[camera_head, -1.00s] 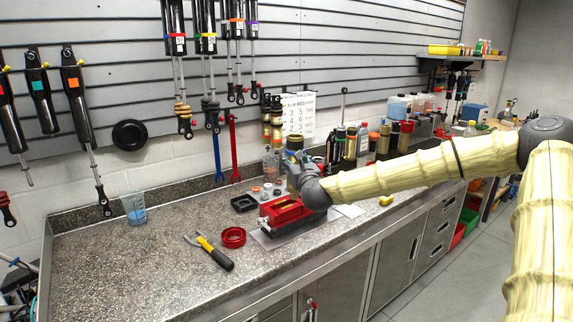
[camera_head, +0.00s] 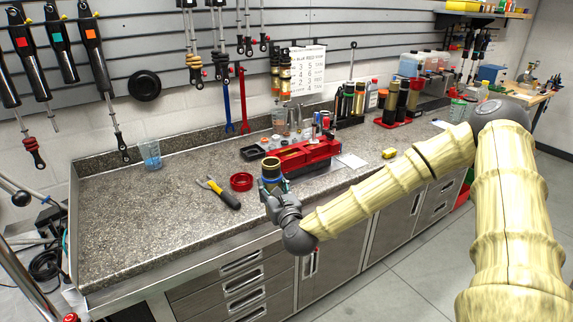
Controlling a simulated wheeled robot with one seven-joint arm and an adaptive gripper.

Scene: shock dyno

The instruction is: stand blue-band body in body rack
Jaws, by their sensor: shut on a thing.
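The blue-band body (camera_head: 270,168) is a short upright cylinder with a dark and tan top and a blue band low down. My gripper (camera_head: 279,189) is shut on it, near the bench's front edge and in front of the red vise. The gripper hides the body's lower part. Two holders with upright cylinders stand at the back right: a red-based one (camera_head: 394,124) with dark and tan bodies, and a black one (camera_head: 349,122) with several dark cylinders. I cannot tell for certain which is the body rack. Both are apart from my gripper.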

